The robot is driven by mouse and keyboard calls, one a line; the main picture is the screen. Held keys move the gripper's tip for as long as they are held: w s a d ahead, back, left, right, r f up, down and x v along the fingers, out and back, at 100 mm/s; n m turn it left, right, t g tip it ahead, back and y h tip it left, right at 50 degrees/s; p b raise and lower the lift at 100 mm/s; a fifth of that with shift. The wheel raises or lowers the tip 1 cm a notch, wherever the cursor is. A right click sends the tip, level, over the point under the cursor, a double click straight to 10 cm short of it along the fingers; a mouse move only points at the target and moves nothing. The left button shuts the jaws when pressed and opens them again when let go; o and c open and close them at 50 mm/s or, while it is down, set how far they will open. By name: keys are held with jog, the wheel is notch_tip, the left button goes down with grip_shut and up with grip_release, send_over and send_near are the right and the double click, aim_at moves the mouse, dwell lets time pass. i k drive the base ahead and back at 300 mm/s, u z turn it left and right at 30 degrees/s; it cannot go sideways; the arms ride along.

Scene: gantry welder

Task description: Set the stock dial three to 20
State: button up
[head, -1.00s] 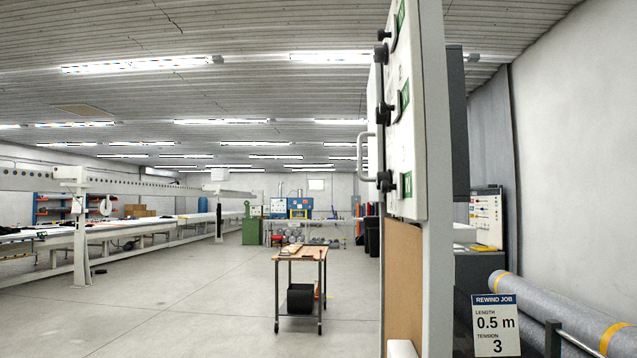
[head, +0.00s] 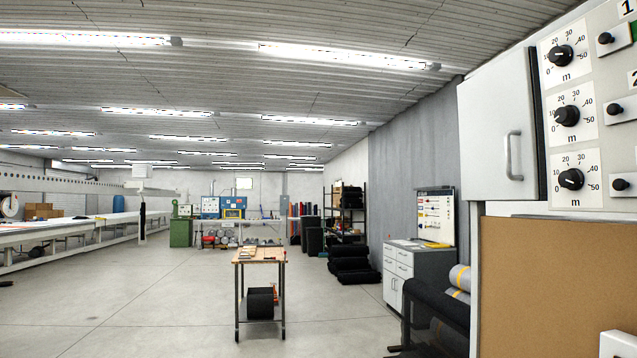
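Three round black stock dials with white scales from 0 to 50 m stand in a column on a white panel at the right of the head view. The top dial (head: 560,55) and middle dial (head: 566,115) are above the bottom dial (head: 571,179). The bottom one is third from the top; its own number label is not visible. The pointer marks are too small to read exactly. My gripper is not in view, and nothing touches the dials.
A wheeled table (head: 260,254) stands ahead on open floor.

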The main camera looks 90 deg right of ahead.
aim_at(572, 179)
jog(key=i, duration=0.95)
jog(key=z, duration=4.85)
